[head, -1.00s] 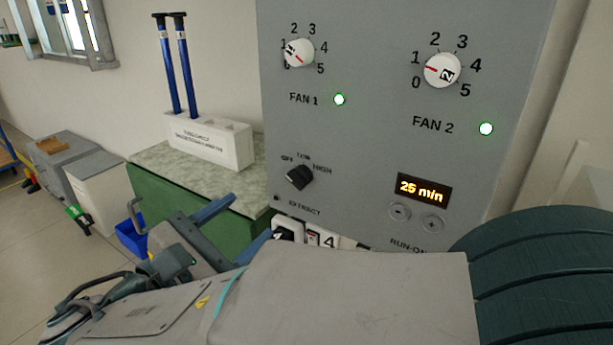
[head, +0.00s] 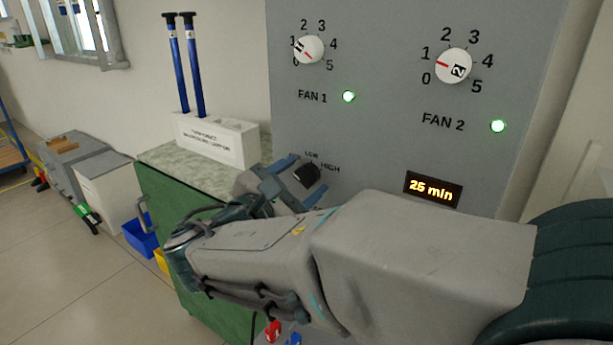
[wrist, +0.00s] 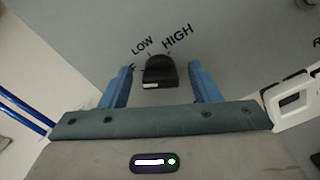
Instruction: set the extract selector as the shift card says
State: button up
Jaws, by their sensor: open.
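The extract selector (head: 307,173) is a black knob on the grey panel, with LOW and HIGH printed above it. In the wrist view the selector (wrist: 160,72) shows a white mark low on its front; I cannot tell its setting for sure. My gripper (wrist: 161,68) is open, its blue fingers on either side of the knob with gaps between. In the head view my gripper (head: 292,182) is at the knob's lower left, and the EXTRACT label is hidden behind my arm. I cannot make out a shift card.
Above are the FAN 1 dial (head: 308,48) and the FAN 2 dial (head: 454,66), with green lamps lit. The run-on display (head: 433,190) reads 25 min; its buttons are hidden by my arm. A white block (head: 216,140) with blue rods stands on the bench to the left.

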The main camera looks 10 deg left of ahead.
jog(key=c, duration=1)
jog(key=shift+f+m+b, duration=0.1)
jog(key=shift+m+b, duration=0.3)
jog(key=shift+b, duration=0.05)
jog(key=m+b, duration=0.2)
jog(key=b, duration=0.1)
jog(key=shift+d+f+m, duration=0.1)
jog(key=shift+f+m, duration=0.15)
jog(key=shift+m, duration=0.15)
jog(key=m+b, duration=0.3)
jog(key=b, duration=0.1)
jog(key=shift+f+m+b, duration=0.1)
jog(key=shift+m+b, duration=0.2)
jog(key=m+b, duration=0.3)
jog(key=shift+m+b, duration=0.8)
jog(key=shift+b, duration=0.3)
jog(key=shift+s+r, duration=0.1)
jog(key=shift+r, duration=0.1)
